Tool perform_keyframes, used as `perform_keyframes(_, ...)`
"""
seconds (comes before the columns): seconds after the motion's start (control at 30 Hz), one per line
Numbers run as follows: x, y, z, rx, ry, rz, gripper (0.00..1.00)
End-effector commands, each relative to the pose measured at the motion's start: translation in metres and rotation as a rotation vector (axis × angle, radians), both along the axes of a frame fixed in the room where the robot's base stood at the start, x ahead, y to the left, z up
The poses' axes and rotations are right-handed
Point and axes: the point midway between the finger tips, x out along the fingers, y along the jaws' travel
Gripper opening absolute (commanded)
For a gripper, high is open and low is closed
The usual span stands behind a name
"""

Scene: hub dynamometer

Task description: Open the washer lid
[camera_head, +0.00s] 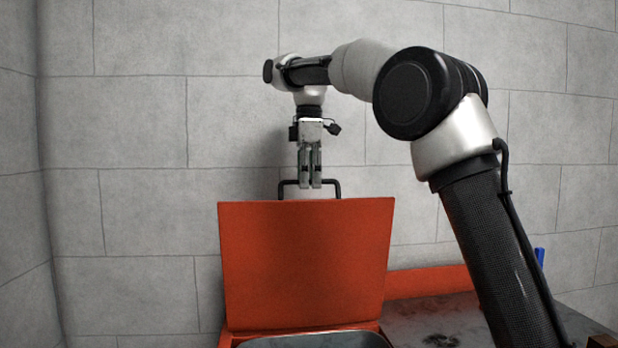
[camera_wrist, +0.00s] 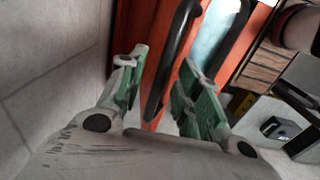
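The washer lid (camera_head: 305,265) is a red-orange panel standing raised, close to upright, against the grey wall side. A black bar handle (camera_head: 335,185) sits at its top edge, and it also shows in the wrist view (camera_wrist: 168,65). Below the lid, the rim of the washer's grey basin (camera_head: 315,341) shows, so the washer is uncovered there. My gripper (camera_head: 310,187) points down at the handle. In the wrist view, the green-padded fingers of my gripper (camera_wrist: 163,72) are apart, with the handle between them and gaps visible. Contact with the handle cannot be told.
A dark grey worktop (camera_head: 430,318) with a red back edge lies right of the lid. A blue object (camera_head: 539,256) stands at its far right. In the wrist view, a small grey metal object (camera_wrist: 280,130) lies at lower right. The block wall is close behind the lid.

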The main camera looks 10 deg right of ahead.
Motion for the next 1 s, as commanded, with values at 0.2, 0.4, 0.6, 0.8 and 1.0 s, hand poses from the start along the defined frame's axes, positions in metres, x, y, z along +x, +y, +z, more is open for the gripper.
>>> perform_keyframes(0.2,0.000,0.000,0.003,0.001,-0.002,0.000,0.34)
perform_keyframes(0.4,0.001,0.000,0.029,0.002,-0.005,0.000,0.34)
perform_keyframes(0.6,0.001,0.001,0.058,0.001,-0.002,0.000,0.34)
perform_keyframes(0.8,0.000,0.000,0.072,0.001,-0.002,0.000,0.34)
perform_keyframes(1.0,-0.001,0.000,0.074,0.000,-0.001,0.000,0.34)
